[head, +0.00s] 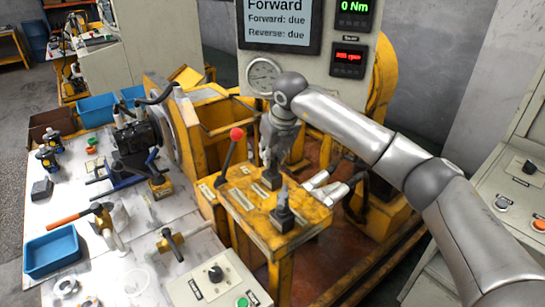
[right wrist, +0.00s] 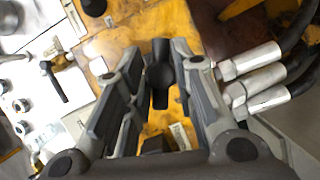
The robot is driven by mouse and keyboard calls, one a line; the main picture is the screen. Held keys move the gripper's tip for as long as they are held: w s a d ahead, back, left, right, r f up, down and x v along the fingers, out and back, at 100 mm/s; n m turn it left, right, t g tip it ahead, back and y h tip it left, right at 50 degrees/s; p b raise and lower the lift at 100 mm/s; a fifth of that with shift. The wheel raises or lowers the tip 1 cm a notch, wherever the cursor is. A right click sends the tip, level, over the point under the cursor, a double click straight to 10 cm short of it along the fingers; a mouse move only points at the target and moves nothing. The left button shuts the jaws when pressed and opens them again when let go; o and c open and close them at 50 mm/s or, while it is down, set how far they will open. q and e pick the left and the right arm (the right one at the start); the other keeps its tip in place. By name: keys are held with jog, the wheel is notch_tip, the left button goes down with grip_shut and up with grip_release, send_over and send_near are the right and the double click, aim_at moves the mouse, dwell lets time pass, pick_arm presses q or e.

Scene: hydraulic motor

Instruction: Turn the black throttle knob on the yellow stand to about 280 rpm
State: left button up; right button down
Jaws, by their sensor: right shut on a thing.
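The yellow stand (head: 250,222) is in the middle of the head view. A black knob (head: 272,181) stands on its top. My right gripper (head: 270,163) points down onto this knob and is shut on it. In the right wrist view the black knob (right wrist: 160,72) shows between the fingers of the gripper (right wrist: 158,55). The fingers partly hide the knob in the head view. A red display (head: 349,57) on the panel behind seems to read around 300 rpm, but its digits are small. My left gripper is not in view.
A red-tipped lever (head: 236,134) rises left of the gripper, and another black control (head: 284,217) stands nearer on the stand. Silver hose fittings (head: 327,186) lie close on the right. The left workbench (head: 100,260) holds tools and blue bins. A screen (head: 279,22) reads Forward; a green display (head: 354,7) reads 0 Nm.

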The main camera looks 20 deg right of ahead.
jog(key=n+y, duration=0.1)
jog(key=n, duration=0.2)
jog(key=shift+d+n, duration=0.1)
jog(key=shift+n, duration=0.3)
jog(key=shift+w+n+g+y+p, duration=0.1)
jog(key=shift+n+g+y+p, duration=0.45)
jog(key=shift+n, duration=1.35)
jog(key=shift+n+y, duration=0.3)
jog(key=shift+y, duration=0.05)
jog(key=c, duration=1.2)
grip_release()
jog(key=v, duration=1.2)
jog(key=shift+w, duration=0.1)
